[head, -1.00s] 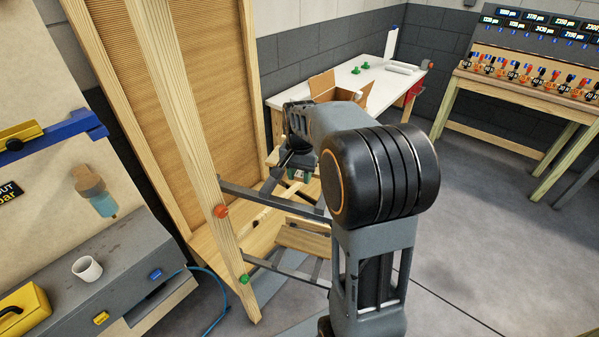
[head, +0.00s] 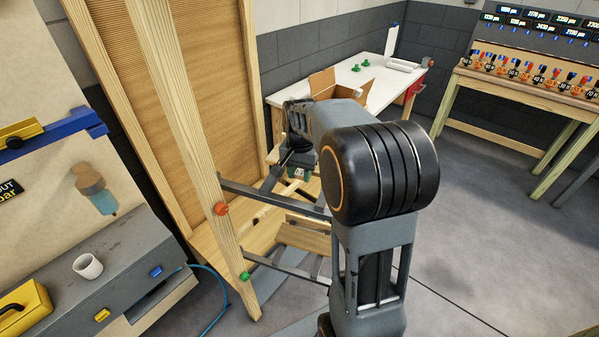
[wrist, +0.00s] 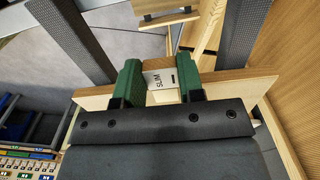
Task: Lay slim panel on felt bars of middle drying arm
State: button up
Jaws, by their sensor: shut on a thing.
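My gripper (wrist: 157,80) is shut on the slim panel (wrist: 250,90), with green fingers on either side of its white "SLIM" label. The panel shows as a pale wooden strip running left to right. Two dark speckled felt bars (wrist: 72,38) (wrist: 242,32) run toward it on either side; I cannot tell whether it touches them. In the head view my gripper (head: 297,173) is small, near the bars of the drying arm with the orange knob (head: 221,209). My own arm hides part of these bars (head: 270,194).
Below, an arm with a green knob (head: 245,277) carries another wooden board (head: 303,237). A wooden post (head: 185,130) stands left of the arms, with a slatted brown panel (head: 205,80) behind. A white table (head: 345,78) with an open cardboard box (head: 325,84) stands beyond.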

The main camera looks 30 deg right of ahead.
jog(key=shift+f, duration=0.1)
jog(key=o, duration=1.2)
notch_tip(320, 180, up, 14)
jog(key=shift+f, duration=0.1)
jog(key=s+a+f+n+t, duration=0.2)
jog(key=s+a+f+n, duration=0.2)
jog(key=s, duration=0.4)
jog(key=s+a+f+n+t, duration=0.2)
jog(key=s+a+f+n, duration=0.3)
jog(key=s+f, duration=0.1)
jog(key=shift+s+a+f, duration=0.15)
jog(key=shift+s+f, duration=0.2)
jog(key=shift+s, duration=0.55)
